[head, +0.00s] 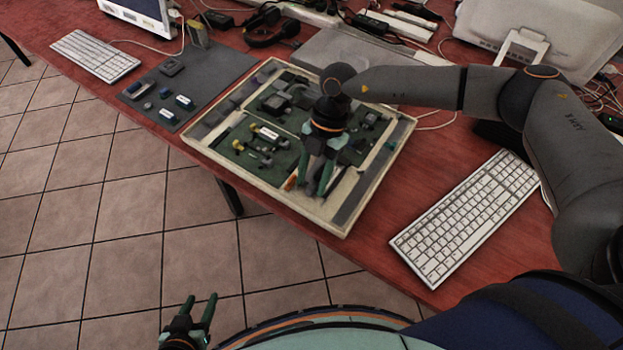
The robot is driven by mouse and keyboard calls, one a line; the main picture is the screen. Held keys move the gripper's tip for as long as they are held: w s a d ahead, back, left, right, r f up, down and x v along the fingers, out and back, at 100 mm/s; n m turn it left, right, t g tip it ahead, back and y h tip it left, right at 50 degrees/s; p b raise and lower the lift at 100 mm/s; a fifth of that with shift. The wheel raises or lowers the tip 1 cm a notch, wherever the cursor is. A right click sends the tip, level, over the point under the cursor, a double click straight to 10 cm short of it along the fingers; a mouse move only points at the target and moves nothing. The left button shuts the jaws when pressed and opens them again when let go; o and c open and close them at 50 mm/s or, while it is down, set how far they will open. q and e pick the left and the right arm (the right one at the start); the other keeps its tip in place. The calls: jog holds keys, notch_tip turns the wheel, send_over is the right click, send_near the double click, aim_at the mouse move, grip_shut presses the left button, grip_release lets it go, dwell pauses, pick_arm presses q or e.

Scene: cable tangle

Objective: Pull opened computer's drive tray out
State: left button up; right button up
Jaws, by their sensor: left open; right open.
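The opened computer (198,137) lies flat on the red table, a shallow cream case with green circuit boards inside. My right gripper (311,188) is open and points down over the near right part of the case, by a light bay that seems to be the drive tray (340,190). The fingers hide part of that bay, and I cannot tell whether they touch anything. A small orange-brown piece (291,183) shows beside the left finger. My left gripper (203,308) is open and empty, low in the view, over the floor in front of the table.
A white keyboard (468,215) lies right of the case, and another keyboard (95,57) at the far left. A grey mat (205,75) with small parts lies left of the case. Cables, a headset (272,27) and a monitor (540,30) crowd the back.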

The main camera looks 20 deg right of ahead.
jog(key=shift+s+a+f, duration=0.1)
jog(key=shift+a+f, duration=0.1)
jog(key=shift+f, duration=0.25)
grip_shut()
jog(key=shift+r, duration=0.1)
dwell(1.1)
